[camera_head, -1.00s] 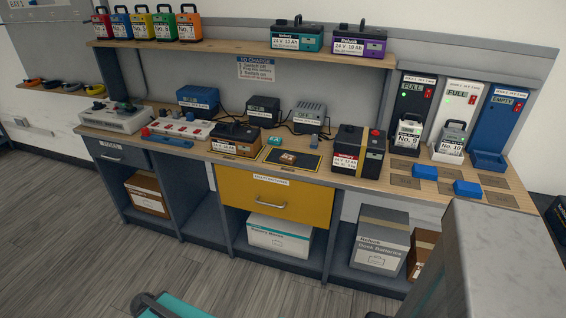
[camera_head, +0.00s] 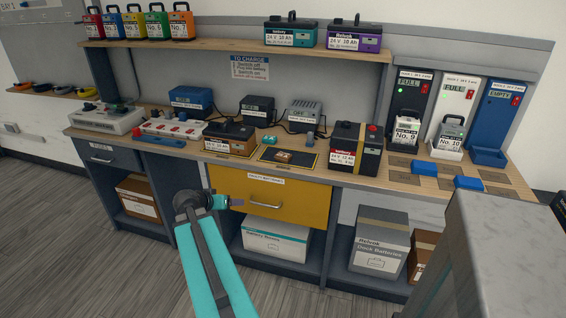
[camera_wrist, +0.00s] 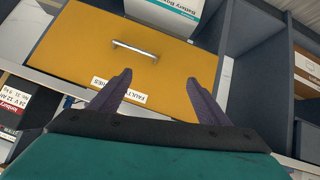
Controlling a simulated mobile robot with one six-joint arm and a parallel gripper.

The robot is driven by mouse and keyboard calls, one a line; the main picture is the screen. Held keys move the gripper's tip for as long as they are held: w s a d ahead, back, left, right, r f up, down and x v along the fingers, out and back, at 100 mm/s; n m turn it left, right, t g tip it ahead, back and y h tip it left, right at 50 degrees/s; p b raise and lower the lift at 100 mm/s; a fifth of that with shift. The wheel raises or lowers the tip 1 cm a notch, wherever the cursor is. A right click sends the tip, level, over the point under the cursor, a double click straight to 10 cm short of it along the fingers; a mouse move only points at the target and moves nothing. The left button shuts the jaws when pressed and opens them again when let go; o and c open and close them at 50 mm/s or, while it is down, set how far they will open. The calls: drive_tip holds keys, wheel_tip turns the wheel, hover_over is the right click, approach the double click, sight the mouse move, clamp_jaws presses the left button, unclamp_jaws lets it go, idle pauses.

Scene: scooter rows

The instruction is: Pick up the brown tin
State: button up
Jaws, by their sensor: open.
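A small brown item (camera_head: 284,157), which looks like the brown tin, lies on a dark mat with a yellow edge (camera_head: 268,154) on the workbench. It is too small to make out in detail, and a small teal item (camera_head: 270,140) stands just behind it. My gripper (camera_head: 240,203) is in front of the yellow drawer, lower than the tin and to its left in the head view. In the wrist view its two dark fingers (camera_wrist: 160,80) are apart with nothing between them. The tin does not show in the wrist view.
A brown-and-black battery (camera_head: 230,138) stands left of the mat and a black-and-red one (camera_head: 356,149) right of it. The yellow drawer (camera_head: 300,204) is below, with its handle facing out. A grey block (camera_head: 500,250) fills the near right. Floor at left is clear.

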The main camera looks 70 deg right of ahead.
drive_tip(key=s+d+r+m+g+h+b, duration=0.1)
drive_tip(key=s+d+r+m+h+b, duration=0.1)
drive_tip(key=s+d+r, duration=0.8)
wheel_tip(320, 180, up, 4)
drive_tip(key=shift+s+d+f+m+g+h, duration=0.15)
drive_tip(key=shift+d+m+g+h, duration=0.25)
drive_tip(key=shift+d+m+h, duration=0.55)
drive_tip(key=shift+a+m+y, duration=0.25)
approach(281, 157)
drive_tip(key=d, duration=0.4)
drive_tip(key=shift+s+d+f+p, duration=0.25)
drive_tip(key=shift+d+f+p, duration=0.2)
drive_tip(key=shift+f, duration=0.25)
drive_tip(key=shift+p+x, duration=0.65)
drive_tip(key=shift+x, duration=1.9)
drive_tip(key=shift+s+a+f, duration=0.1)
drive_tip(key=shift+f, duration=0.05)
drive_tip(key=shift+c, duration=0.2)
